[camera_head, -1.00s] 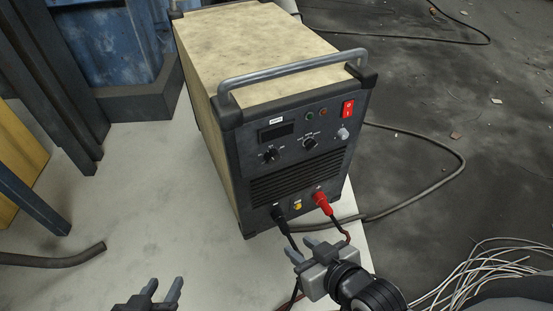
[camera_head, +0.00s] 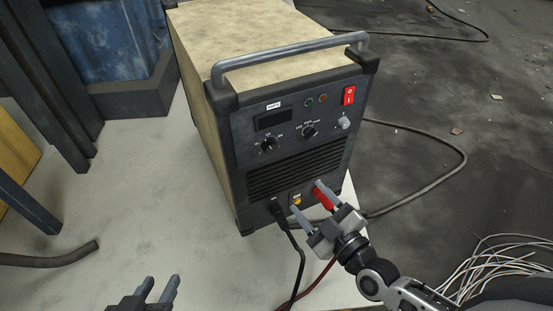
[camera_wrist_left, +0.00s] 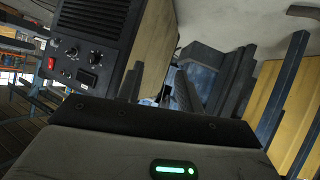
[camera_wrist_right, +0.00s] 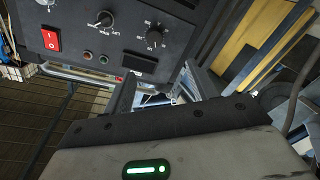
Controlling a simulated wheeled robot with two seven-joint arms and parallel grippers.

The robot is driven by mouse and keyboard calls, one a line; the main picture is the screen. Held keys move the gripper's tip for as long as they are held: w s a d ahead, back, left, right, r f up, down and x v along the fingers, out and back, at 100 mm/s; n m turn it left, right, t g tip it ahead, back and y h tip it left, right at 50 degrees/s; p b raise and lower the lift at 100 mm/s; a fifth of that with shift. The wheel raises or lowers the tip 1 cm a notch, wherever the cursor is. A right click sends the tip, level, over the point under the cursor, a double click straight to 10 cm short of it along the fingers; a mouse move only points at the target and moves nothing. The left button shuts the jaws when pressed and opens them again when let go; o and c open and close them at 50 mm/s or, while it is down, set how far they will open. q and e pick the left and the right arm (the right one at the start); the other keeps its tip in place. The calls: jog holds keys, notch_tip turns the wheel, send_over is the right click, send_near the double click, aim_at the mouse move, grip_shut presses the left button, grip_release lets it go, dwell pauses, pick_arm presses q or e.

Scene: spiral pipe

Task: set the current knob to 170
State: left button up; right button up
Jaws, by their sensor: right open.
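The welding machine (camera_head: 250,30) stands upright with its dark front panel facing me. A black knob (camera_head: 268,144) sits below the small dark display (camera_head: 274,118); I take it as the current knob. In the right wrist view this knob (camera_wrist_right: 153,37) has marks around it, too small to read, so its setting cannot be told. A second knob (camera_head: 309,131) sits to its right. My right gripper (camera_head: 305,197) is open and empty, in front of the panel's lower part, below the knobs. My left gripper (camera_head: 158,287) is open and empty, low at the left, away from the machine.
A red switch (camera_head: 348,95) and a grey knob (camera_head: 343,123) are at the panel's right. A black plug (camera_head: 277,210) and a red plug (camera_head: 322,200), partly hidden by my right gripper, carry cables at the bottom. A metal handle (camera_head: 290,58) crosses the top.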

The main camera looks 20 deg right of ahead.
jog(key=b, duration=0.2)
send_near(273, 150)
jog(key=shift+h, duration=0.3)
jog(key=x, duration=0.8)
jog(key=shift+w+a, duration=0.15)
jog(key=shift+w, duration=0.1)
jog(key=c, duration=1)
